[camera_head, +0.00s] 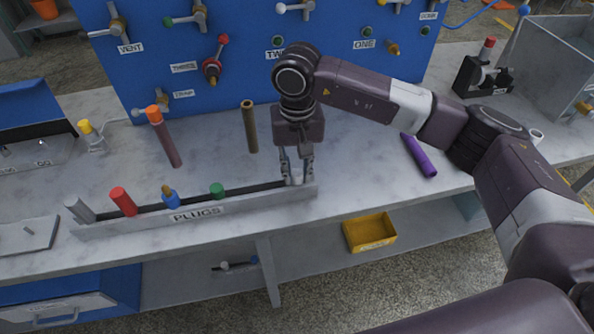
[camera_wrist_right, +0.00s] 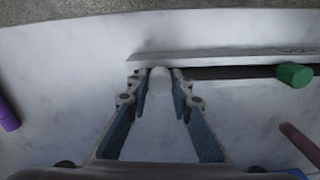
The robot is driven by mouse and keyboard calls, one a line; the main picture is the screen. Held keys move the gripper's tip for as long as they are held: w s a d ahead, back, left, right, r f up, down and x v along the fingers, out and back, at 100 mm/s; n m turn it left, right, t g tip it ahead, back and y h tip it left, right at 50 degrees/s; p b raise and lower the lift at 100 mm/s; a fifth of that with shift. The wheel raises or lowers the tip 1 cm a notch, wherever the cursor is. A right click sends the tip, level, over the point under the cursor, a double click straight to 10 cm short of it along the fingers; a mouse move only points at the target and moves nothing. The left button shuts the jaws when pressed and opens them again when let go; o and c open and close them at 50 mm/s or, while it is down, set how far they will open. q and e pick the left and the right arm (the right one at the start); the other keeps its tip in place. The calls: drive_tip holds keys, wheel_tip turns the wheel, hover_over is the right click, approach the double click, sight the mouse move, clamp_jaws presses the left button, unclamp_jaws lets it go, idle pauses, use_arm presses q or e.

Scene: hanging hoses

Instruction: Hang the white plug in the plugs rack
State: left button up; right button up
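The plugs rack (camera_head: 245,203) is a long low grey holder labelled PLUGS near the bench's front edge; its front wall shows in the right wrist view (camera_wrist_right: 215,57). The white plug (camera_head: 296,179) is at the rack's right end, between the fingers of my right gripper (camera_head: 297,174). In the wrist view the white plug (camera_wrist_right: 160,82) shows end-on between the fingertips (camera_wrist_right: 160,76), which appear closed on it. Whether its lower end is seated in the slot is hidden. My left gripper is not in view.
A green plug (camera_head: 217,190), blue plug (camera_head: 171,199), red plug (camera_head: 123,202) and grey plug (camera_head: 81,210) stand left along the rack. A purple tube (camera_head: 419,156) lies right. A blue valve panel (camera_head: 240,70) rises behind.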

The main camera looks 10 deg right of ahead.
sight(297, 172)
drive_tip(key=o, duration=0.5)
drive_tip(key=shift+c, duration=0.2)
wheel_tip(297, 172, up, 12)
idle(0.6)
